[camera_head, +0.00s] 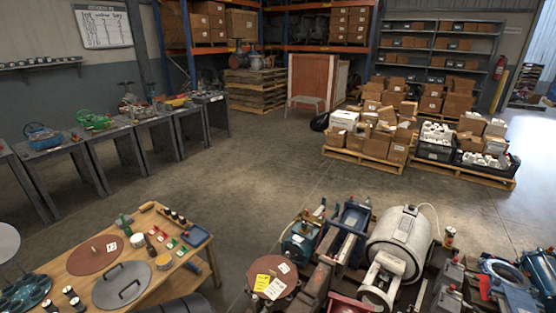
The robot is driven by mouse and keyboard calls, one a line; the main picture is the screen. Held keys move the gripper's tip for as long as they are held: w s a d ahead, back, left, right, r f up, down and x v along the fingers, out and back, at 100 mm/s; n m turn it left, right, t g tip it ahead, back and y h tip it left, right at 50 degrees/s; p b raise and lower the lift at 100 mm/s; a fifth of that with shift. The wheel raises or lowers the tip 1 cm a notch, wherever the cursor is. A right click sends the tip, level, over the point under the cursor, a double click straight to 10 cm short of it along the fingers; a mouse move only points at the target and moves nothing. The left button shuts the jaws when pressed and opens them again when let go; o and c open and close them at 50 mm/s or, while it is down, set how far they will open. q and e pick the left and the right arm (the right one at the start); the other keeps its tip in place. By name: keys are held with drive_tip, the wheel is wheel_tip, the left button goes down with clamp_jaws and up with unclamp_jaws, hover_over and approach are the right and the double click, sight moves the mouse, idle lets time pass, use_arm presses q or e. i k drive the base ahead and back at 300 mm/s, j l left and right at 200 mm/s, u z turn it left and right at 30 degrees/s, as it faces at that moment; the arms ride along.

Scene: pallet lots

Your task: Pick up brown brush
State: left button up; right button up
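No clearly recognisable brown brush shows in the head view. A small brown, wooden-looking object (147,206) lies at the back edge of the wooden workbench (75,262) at the lower left. It could be a brush, but it is too small to tell. Neither of my grippers is in view.
The workbench also holds a reddish-brown disc (93,254), a grey disc with a handle (121,285), a blue tray (195,236) and several small items. Machinery, including a white drum (398,240), crowds the lower right. Open floor (240,170) lies behind. Boxes stand on pallets (365,157).

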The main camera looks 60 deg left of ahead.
sight(146, 237)
drive_tip(key=k+j+u, duration=0.15)
drive_tip(key=u, duration=0.2)
drive_tip(key=k+j+u, duration=0.15)
drive_tip(key=j+u, duration=0.2)
drive_tip(key=u, duration=2.05)
